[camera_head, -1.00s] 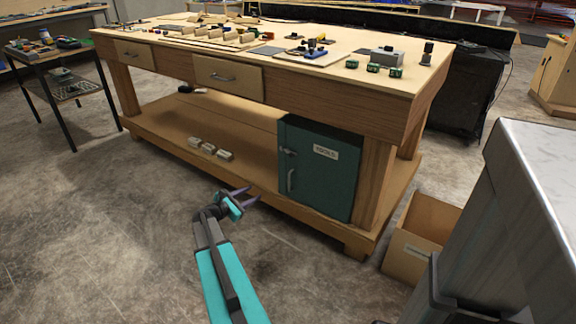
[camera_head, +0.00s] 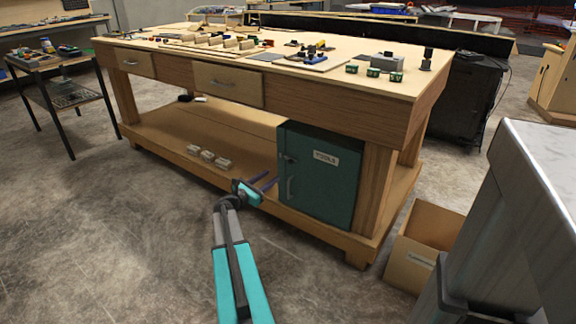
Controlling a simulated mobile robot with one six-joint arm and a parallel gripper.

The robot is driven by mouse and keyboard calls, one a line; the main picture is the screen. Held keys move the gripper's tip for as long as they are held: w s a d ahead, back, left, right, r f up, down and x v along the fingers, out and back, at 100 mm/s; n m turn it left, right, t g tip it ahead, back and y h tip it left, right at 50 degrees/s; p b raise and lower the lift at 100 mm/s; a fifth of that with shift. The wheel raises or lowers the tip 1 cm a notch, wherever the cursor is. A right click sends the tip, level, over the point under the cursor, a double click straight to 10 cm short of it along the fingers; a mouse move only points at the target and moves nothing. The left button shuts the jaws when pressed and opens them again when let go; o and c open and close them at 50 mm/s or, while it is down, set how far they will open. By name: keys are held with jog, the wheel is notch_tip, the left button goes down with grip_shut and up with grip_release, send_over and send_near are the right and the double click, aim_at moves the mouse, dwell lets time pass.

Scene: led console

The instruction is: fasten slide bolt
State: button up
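The slide bolt (camera_head: 288,157) is a small grey fitting high on the left edge of the green cabinet door labelled TOOLS (camera_head: 325,178). The door looks closed, with a vertical grey handle (camera_head: 290,188) below the bolt. At this size I cannot tell the bolt's position. My gripper (camera_head: 272,182) points at the door's left edge from the left front, at about handle height and below the bolt. Its two dark fingers are spread apart with nothing visible between them. I cannot tell whether a fingertip touches the cabinet.
The cabinet stands on the lower shelf of a wooden workbench (camera_head: 270,115). Several small pale blocks (camera_head: 208,157) lie on that shelf to the left. An open cardboard box (camera_head: 412,262) stands on the floor at right, near a grey metal unit (camera_head: 530,190). The floor in front is clear.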

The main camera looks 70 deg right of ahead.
aim_at(290, 162)
jog(key=b+x, duration=0.2)
jog(key=x, duration=1.1)
jog(key=shift+a, duration=0.1)
grip_shut()
